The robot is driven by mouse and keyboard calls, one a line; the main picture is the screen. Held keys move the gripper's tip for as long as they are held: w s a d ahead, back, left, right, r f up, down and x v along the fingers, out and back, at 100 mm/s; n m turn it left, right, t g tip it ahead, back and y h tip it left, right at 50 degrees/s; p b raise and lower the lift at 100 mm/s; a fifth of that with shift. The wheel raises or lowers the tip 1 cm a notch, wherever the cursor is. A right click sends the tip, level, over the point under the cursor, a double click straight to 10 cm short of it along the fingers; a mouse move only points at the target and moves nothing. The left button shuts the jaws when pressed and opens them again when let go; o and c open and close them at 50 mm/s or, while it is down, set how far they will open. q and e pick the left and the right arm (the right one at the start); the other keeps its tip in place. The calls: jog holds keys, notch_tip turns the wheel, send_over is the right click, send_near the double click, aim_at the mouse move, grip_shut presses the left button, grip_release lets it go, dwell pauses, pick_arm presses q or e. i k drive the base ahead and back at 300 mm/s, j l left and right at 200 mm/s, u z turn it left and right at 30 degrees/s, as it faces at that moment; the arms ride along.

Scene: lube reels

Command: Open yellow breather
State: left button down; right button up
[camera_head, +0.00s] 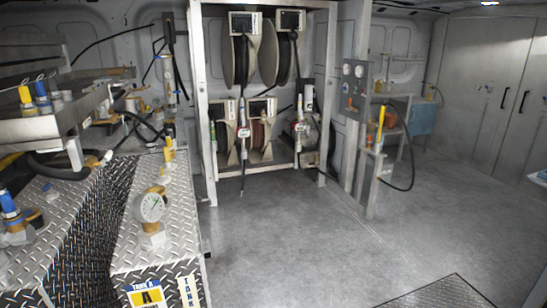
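Several yellow-topped fittings show, and I cannot tell for certain which is the breather. One yellow-capped fitting (26,96) stands upright at the left end of a metal tray, beside a blue-capped fitting (42,93). Another yellow fitting (169,158) stands on the far part of the tread-plate tank top, behind a round gauge (151,207). A yellow handle (380,117) stands upright on a post at the right. Whether any of these is open or closed is too small to tell. Neither of my grippers is in view.
Tread-plate tanks (128,235) fill the left side, with a blue-topped fitting (10,205) near the edge. A white frame (203,110) holds several hose reels at the back. The grey floor (290,235) is clear in the middle. Tall cabinets (490,90) line the right.

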aim_at(162, 173)
jog(key=i+l+z, duration=0.65)
jog(key=i, duration=0.25)
jog(key=i+l+z, duration=0.15)
jog(key=i+z, duration=0.2)
jog(key=i+j+u, duration=0.1)
jog(key=i+u, duration=0.25)
jog(key=i, duration=0.2)
jog(key=i+u, duration=0.35)
jog(key=i, duration=0.2)
jog(key=i+l+u, duration=0.2)
jog(key=i+u, duration=0.15)
jog(key=i, duration=0.15)
jog(key=i+l+u, duration=0.35)
jog(key=i, duration=0.15)
jog(key=i+j+u, duration=0.2)
jog(key=u, duration=0.25)
jog(key=i+u, duration=1.1)
jog(key=u, duration=0.15)
